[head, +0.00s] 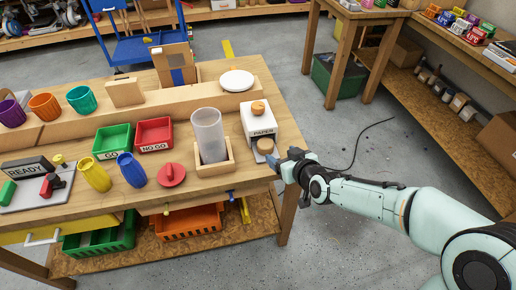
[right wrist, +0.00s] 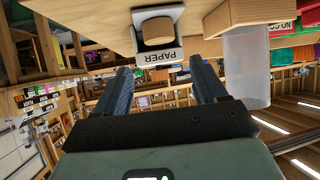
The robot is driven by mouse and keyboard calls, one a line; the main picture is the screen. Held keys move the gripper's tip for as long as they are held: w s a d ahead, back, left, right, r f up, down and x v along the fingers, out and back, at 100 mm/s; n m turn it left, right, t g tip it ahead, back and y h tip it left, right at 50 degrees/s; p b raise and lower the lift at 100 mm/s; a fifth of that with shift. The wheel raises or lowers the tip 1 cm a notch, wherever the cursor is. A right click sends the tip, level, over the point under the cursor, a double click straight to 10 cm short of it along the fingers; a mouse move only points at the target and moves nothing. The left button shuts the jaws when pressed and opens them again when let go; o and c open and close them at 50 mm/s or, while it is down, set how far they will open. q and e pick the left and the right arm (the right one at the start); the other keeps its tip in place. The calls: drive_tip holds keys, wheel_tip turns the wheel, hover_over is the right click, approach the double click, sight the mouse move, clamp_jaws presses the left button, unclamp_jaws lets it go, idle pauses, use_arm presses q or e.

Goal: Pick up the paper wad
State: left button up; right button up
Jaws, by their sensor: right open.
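A white box labelled PAPER (head: 258,122) stands at the right end of the workbench, with a tan rounded piece (head: 258,108) on its top. A second tan, short round piece (head: 265,146) sits at the box's front foot; I cannot tell for sure which is the paper wad. In the right wrist view the picture is upside down, and a tan piece (right wrist: 157,28) shows by the PAPER label (right wrist: 160,57). My right gripper (head: 283,160) is at the bench's right edge, close to the lower tan piece. Its fingers (right wrist: 163,85) are apart with nothing between them. My left gripper is not in view.
A clear tall cylinder (head: 208,135) in a wooden holder stands just left of the box. A white round lid (head: 237,80) lies on the ledge behind. Floor to the right is open.

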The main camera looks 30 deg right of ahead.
sight(266, 144)
drive_tip(key=b+x, duration=0.2)
drive_tip(key=x, duration=1.1)
drive_tip(key=shift+c, duration=0.3)
drive_tip(key=c, duration=0.7)
